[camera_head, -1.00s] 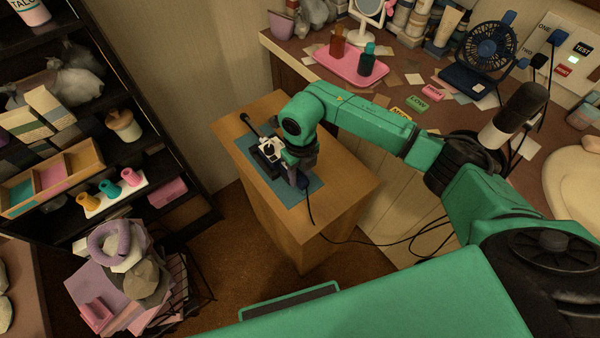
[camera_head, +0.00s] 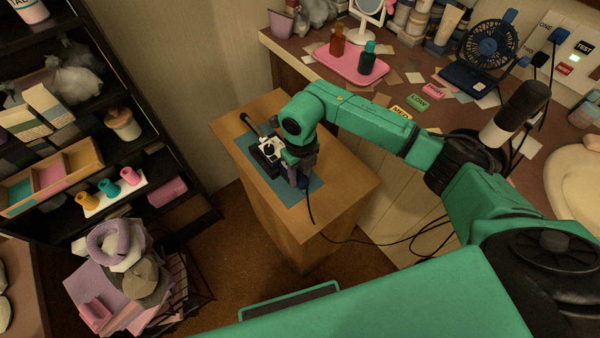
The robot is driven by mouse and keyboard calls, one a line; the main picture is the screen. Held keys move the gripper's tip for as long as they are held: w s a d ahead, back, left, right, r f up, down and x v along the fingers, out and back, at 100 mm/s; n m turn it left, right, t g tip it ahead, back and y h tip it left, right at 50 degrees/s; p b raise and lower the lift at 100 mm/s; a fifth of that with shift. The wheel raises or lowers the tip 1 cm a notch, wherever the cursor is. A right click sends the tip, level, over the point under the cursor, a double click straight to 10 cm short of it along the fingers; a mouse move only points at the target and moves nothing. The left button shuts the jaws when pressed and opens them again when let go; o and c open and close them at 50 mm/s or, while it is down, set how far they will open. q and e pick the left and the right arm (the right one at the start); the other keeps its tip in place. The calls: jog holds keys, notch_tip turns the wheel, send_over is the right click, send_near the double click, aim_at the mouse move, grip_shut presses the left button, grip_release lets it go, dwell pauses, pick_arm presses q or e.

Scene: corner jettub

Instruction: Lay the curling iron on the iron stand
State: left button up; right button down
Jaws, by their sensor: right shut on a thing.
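My right gripper (camera_head: 272,150) reaches down over the small wooden cabinet and is shut on the curling iron (camera_head: 251,126). The iron's dark-tipped barrel points to the upper left, past the gripper. The dark iron stand (camera_head: 262,163) sits on the blue mat (camera_head: 291,195), just under and beside the gripper. The iron lies over or very close to the stand; the gripper hides whether they touch. My left gripper is not in view.
The wooden cabinet top (camera_head: 340,192) is bare at the right. The cord (camera_head: 400,240) loops toward the vanity counter. A dark shelf (camera_head: 190,165) stands at left.

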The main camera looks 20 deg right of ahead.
dwell(0.3)
jog(key=shift+c, duration=1.8)
grip_release()
jog(key=shift+f, duration=0.1)
notch_tip(320, 180, up, 15)
jog(key=shift+f+b, duration=0.15)
jog(key=shift+b, duration=0.3)
